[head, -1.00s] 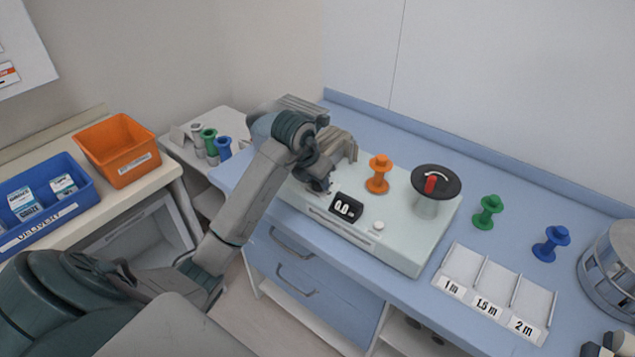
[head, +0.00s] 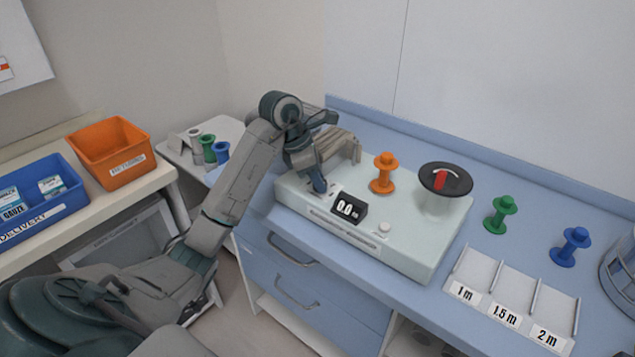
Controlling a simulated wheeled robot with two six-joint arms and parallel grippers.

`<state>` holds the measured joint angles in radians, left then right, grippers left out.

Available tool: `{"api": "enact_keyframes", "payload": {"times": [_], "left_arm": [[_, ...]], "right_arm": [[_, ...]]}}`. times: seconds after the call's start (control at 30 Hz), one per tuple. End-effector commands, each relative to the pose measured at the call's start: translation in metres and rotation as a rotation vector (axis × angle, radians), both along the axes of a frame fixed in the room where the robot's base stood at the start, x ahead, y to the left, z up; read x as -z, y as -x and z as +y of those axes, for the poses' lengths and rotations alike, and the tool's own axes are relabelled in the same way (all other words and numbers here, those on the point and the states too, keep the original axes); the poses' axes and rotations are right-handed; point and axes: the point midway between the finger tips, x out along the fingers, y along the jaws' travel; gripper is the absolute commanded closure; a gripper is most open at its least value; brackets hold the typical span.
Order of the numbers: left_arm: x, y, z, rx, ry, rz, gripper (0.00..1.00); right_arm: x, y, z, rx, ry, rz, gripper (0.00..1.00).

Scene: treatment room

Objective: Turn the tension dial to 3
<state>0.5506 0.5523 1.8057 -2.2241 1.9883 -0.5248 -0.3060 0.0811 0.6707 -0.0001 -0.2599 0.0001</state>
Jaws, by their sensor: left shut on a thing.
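A pale machine (head: 410,248) stands on the blue counter, with a small black display (head: 349,207) that reads 0.0. My left gripper (head: 319,186) points down at the left end of its top panel, left of the display. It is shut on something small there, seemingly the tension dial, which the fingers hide. The dial's scale and setting cannot be read. A black disc with a red bar and white curved mark (head: 446,180) tops a grey drum at the machine's right. My right gripper is not in view.
An orange spool (head: 383,173) stands on the machine, behind the display. Green (head: 501,214) and blue (head: 571,246) spools stand to the right, behind a tray marked 1 m, 1.5 m and 2 m (head: 476,262). A ribbed beige piece (head: 338,146) is behind my gripper.

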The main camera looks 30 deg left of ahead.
Motion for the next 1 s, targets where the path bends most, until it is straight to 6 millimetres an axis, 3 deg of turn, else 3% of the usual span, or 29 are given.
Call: {"api": "enact_keyframes", "payload": {"times": [0.6, 0.63, 0.7, 1.0], "left_arm": [[-0.0005, -0.0002, 0.0003, 0.041, 0.0, -0.001, 0.93], [-0.0005, -0.0002, 0.0003, 0.041, 0.0, -0.001, 0.64], [-0.0005, -0.0002, 0.0003, 0.041, 0.0, -0.001, 0.5], [-0.0009, -0.0008, 0.0006, 0.039, -0.001, -0.003, 0.48]], "right_arm": [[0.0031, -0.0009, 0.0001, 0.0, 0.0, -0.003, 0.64], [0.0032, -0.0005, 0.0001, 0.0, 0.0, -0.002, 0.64], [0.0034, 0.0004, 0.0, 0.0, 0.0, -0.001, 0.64], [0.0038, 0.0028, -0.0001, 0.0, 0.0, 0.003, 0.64]]}}
